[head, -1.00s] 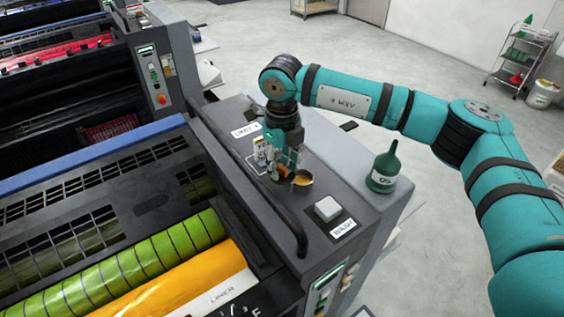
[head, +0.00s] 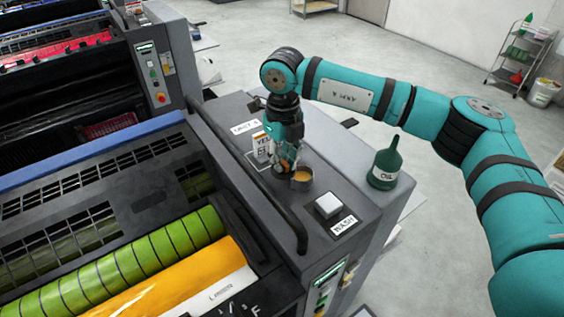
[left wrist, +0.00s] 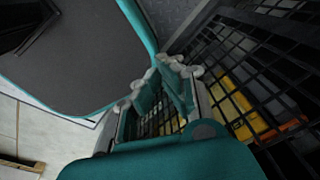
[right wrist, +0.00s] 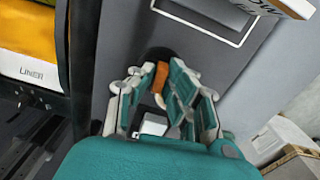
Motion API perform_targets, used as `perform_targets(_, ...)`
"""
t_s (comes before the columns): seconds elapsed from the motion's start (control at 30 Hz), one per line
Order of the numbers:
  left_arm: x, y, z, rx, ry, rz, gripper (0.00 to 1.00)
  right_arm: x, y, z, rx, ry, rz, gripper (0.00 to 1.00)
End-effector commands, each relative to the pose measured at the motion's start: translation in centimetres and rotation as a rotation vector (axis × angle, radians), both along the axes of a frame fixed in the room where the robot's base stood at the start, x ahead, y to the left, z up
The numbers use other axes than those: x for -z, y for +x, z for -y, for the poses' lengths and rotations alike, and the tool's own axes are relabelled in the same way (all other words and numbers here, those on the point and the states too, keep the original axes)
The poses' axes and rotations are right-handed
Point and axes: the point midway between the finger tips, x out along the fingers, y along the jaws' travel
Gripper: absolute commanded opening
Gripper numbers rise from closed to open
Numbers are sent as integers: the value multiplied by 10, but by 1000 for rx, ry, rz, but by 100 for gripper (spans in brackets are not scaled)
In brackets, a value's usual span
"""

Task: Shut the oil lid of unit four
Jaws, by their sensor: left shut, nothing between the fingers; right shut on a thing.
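The oil cup (head: 301,180), a small round cup with amber oil in its mouth, is on the grey side top of the unit marked "UNIT 4". My right gripper (head: 284,168) is down beside the cup's left side. In the right wrist view it is shut on an orange tab (right wrist: 161,76), which appears to belong to the oil lid; a dark round shape shows behind it. The lid's angle is mostly hidden by the fingers. My left gripper (left wrist: 166,108) is shut and empty above a dark grille, out of the head view.
A white wash button (head: 327,206) is in front of the cup, and a green oil bottle (head: 385,165) stands to its right. A dark handrail (head: 250,180) runs along the left.

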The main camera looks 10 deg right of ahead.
Motion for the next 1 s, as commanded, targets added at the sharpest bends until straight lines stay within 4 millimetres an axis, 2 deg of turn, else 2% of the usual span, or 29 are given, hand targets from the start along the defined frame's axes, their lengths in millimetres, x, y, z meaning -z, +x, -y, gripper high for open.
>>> perform_targets(0.03,7,0,0,0,0,1,0,3,1,1,33,1,3,0)
perform_targets(0.3,30,1,1,1,0,1,0,3,4,9,273,1,4,0)
perform_targets(1.0,76,0,1,1,-1,1,0,1,0,29,938,3,3,0)
